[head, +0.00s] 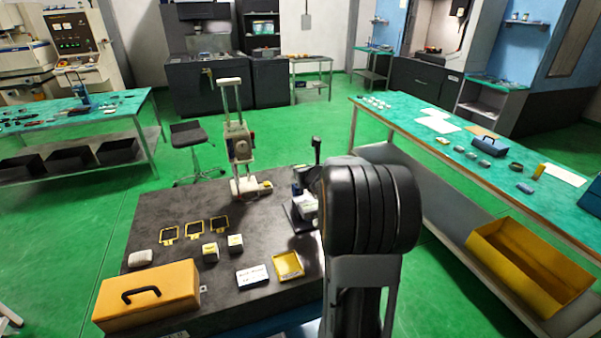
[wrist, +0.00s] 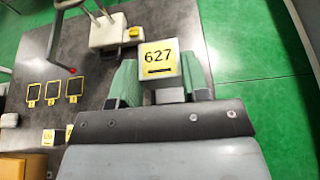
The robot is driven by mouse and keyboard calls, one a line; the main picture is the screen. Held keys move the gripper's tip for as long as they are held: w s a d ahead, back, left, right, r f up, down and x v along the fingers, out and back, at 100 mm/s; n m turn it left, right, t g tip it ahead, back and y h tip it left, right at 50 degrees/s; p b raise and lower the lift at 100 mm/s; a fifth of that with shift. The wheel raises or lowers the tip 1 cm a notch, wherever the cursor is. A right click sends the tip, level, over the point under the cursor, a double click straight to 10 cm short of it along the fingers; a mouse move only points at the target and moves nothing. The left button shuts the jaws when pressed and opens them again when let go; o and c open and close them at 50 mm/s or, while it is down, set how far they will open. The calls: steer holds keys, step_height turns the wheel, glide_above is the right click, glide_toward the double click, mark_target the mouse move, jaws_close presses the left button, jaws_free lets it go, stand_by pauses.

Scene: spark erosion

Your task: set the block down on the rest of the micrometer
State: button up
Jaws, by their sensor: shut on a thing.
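My gripper (wrist: 160,88) is shut on a pale block (wrist: 174,84) with a yellow top marked 627; a green finger lies on either side. A tall pale measuring stand (head: 240,148) with two columns stands at the back of the dark table. Its white base (wrist: 108,36) shows ahead and left of the block, apart from it in the picture. A smaller black-and-white device (head: 301,190) is partly hidden by my arm. No readable label tells which is the micrometer, and its rest cannot be made out. My arm hides the gripper in the head view.
The dark table (head: 160,206) also bears several yellow-framed plates (head: 195,228), two small yellow-topped blocks (head: 210,250), a yellow tray (head: 288,265) and an orange case (head: 148,292). Green floor lies beyond its right edge. A long bench (head: 450,150) stands at right.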

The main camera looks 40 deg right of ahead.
mark_target(300, 191)
steer(key=shift+f+b, duration=1.7)
steer(key=shift+f, duration=0.65)
step_height(300, 191, down, 2)
steer(key=b, duration=0.3)
steer(key=shift+f, duration=0.25)
steer(key=shift+s+a+f+b, duration=0.1)
steer(key=shift+s+f+b, duration=0.25)
steer(key=shift+f+b, duration=0.45)
steer(key=o, duration=1.1)
steer(key=shift+f, duration=0.1)
steer(key=shift+s, duration=0.2)
steer(key=r+p+v, duration=0.1)
steer(key=r+v, duration=0.1)
steer(key=v, duration=1.2)
steer(key=shift+w+t+p, duration=0.3)
steer(key=shift+w, duration=0.1)
